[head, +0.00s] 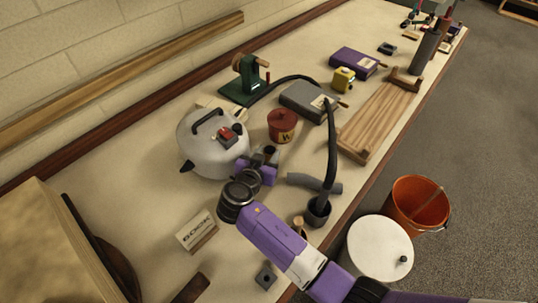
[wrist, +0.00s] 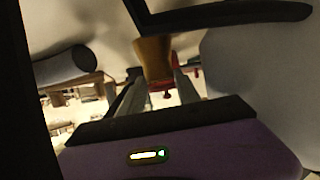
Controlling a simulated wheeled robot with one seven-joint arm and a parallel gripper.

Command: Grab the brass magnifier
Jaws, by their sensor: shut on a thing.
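My gripper (head: 268,155) is over the table between the silver pot and the grey tube, beside the red tin. In the wrist view its two fingers (wrist: 155,92) are closed on a brass-coloured, tapered piece (wrist: 153,57), which I take to be the brass magnifier. Only part of it shows; its lens cannot be made out. In the head view the magnifier is not clear, as my purple wrist and fingers cover that spot.
The silver pot (head: 205,148) stands close left of my gripper, and the red tin (head: 282,125) just beyond. A grey tube (head: 315,183) and a black hose (head: 332,145) are on the right. A sign block (head: 197,232) stands nearer. A wooden board (head: 385,120) lies farther right.

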